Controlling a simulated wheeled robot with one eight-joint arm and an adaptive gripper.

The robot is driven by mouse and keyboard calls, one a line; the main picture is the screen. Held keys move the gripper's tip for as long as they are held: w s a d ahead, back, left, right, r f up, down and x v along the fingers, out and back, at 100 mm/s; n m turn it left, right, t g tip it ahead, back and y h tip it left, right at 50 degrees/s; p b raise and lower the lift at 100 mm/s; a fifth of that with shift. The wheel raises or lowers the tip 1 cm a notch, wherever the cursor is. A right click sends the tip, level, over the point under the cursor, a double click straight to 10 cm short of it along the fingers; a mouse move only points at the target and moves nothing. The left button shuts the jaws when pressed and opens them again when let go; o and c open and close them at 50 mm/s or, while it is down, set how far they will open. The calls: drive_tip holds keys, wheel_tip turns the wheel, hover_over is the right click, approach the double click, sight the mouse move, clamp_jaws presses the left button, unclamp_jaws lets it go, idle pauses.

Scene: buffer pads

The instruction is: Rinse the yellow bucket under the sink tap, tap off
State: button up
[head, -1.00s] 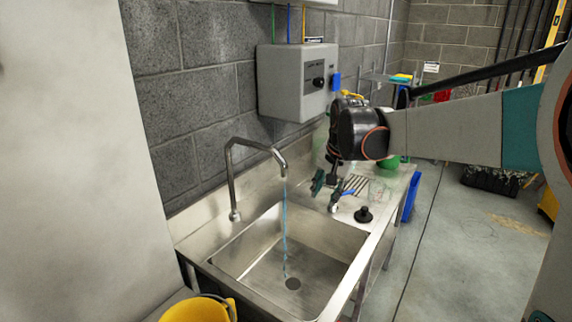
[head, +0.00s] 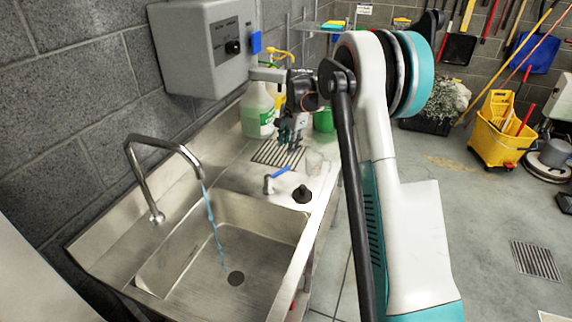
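The sink tap (head: 160,143) arches over the steel sink basin (head: 185,262). A blue stream of water (head: 213,228) runs from its spout into the basin, near the drain. A small fitting with a blue lever (head: 277,176) stands on the counter right of the basin. My gripper (head: 288,138) hangs over the ribbed drainboard behind that lever, pointing down. No object shows clearly in it; its fingers are too small to tell open or shut. The yellow bucket seen earlier at the lower left is out of view now.
A black plug (head: 302,194), a clear glass (head: 314,162), a white jug with green label (head: 257,112) and a green container (head: 323,121) stand on the counter. A grey control box (head: 203,47) hangs above. A yellow mop bucket (head: 497,140) stands on the floor at right.

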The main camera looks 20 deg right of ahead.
sight(284, 169)
drive_tip(key=f, duration=0.4)
drive_tip(key=w+f+b, duration=0.1)
drive_tip(key=f, duration=0.3)
drive_tip(key=w+f+b, duration=0.1)
drive_tip(key=f, duration=0.3)
drive_tip(key=shift+w+a, duration=0.15)
drive_tip(key=shift+a, duration=0.2)
clamp_jaws()
